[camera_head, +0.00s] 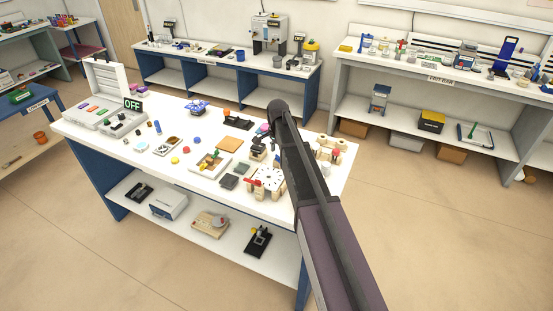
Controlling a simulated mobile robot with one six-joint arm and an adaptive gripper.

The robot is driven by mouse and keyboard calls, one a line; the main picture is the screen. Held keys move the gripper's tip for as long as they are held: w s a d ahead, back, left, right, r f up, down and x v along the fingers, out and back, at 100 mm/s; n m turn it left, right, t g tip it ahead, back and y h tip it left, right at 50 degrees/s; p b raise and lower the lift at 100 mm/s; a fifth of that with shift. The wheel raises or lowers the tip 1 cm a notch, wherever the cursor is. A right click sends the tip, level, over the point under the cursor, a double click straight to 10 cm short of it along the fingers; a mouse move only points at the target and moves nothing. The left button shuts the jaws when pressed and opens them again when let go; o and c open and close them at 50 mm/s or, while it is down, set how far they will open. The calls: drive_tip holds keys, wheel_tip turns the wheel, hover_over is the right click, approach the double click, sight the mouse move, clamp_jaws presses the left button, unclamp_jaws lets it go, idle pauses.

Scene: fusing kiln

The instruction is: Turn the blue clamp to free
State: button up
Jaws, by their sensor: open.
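A small blue fixture (199,107) sits near the back edge of the white-topped table (100,143). It may be the blue clamp, but it is too small to tell its setting. My gripper (259,151) is small and dark at the end of my arm, over the right half of the table. It is open, and I see nothing held in it. It is to the right of the blue fixture and nearer the front, well apart from it. My arm hides part of the table's right side.
A kiln-like box with a raised lid (105,78) and an OFF sign (132,104) stand at the left.

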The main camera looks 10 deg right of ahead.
drive_tip(key=shift+f+b, duration=0.4)
drive_tip(key=shift+f, duration=0.2)
clamp_jaws()
drive_tip(key=shift+a, duration=0.3)
drive_tip(key=shift+d, duration=0.25)
